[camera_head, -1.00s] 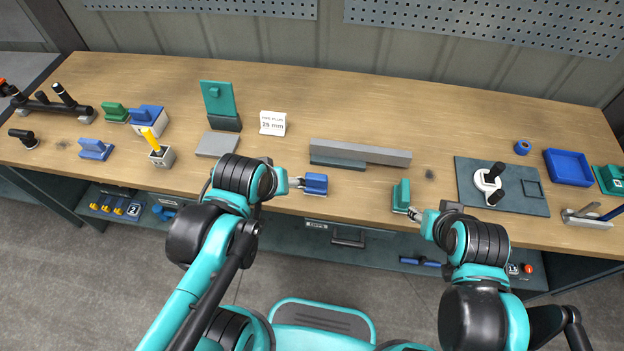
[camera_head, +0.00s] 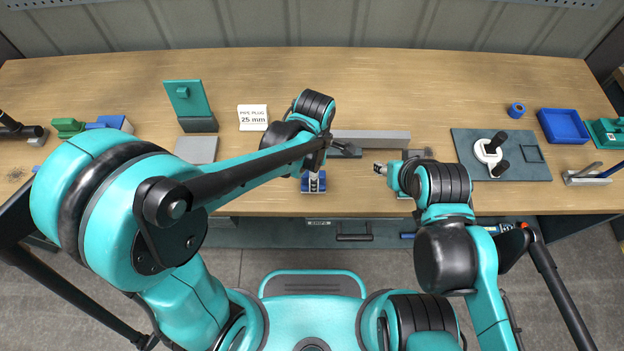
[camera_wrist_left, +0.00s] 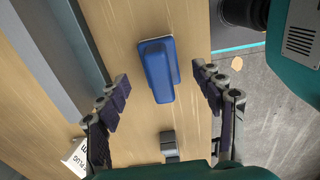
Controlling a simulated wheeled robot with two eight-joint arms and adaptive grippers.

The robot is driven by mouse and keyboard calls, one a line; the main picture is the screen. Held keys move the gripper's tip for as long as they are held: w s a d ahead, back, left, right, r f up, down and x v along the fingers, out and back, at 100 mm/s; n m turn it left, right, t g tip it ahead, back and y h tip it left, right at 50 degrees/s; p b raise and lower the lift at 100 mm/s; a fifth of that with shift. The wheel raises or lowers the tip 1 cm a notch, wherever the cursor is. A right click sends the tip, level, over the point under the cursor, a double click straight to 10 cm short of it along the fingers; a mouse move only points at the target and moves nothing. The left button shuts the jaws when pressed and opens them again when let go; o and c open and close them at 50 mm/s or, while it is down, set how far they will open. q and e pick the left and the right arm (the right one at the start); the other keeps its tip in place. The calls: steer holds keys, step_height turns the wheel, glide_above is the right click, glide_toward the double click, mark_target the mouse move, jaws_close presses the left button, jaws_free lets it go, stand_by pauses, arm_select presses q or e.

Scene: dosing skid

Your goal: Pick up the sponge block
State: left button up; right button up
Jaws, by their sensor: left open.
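A blue block with a raised middle part (camera_head: 307,185), seemingly the sponge block, lies near the table's front edge in the head view. In the left wrist view the blue block (camera_wrist_left: 160,72) lies between and beyond my two spread fingers, with no visible contact. My left gripper (camera_head: 315,180) is above it, pointing down; the wrist view also shows the left gripper (camera_wrist_left: 160,78), open and empty. My right gripper (camera_head: 379,168) hovers to the right of the block, its fingers too small to judge. My left arm hides part of the table.
A long grey bar (camera_head: 372,137) lies behind the block. A white card marked 25 mm (camera_head: 253,117) and a grey plate (camera_head: 197,149) are to the left. A dark mat with a white fitting (camera_head: 490,150) is at the right. The table's back strip is clear.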

arm_select(q)
step_height(320, 180, down, 5)
steer(key=shift+f+b, duration=0.1)
steer(key=shift+b, duration=1.1)
steer(key=shift+c, duration=0.3)
steer(key=c, duration=1.2)
steer(key=shift+a+r, duration=0.1)
steer(key=shift+r, duration=0.15)
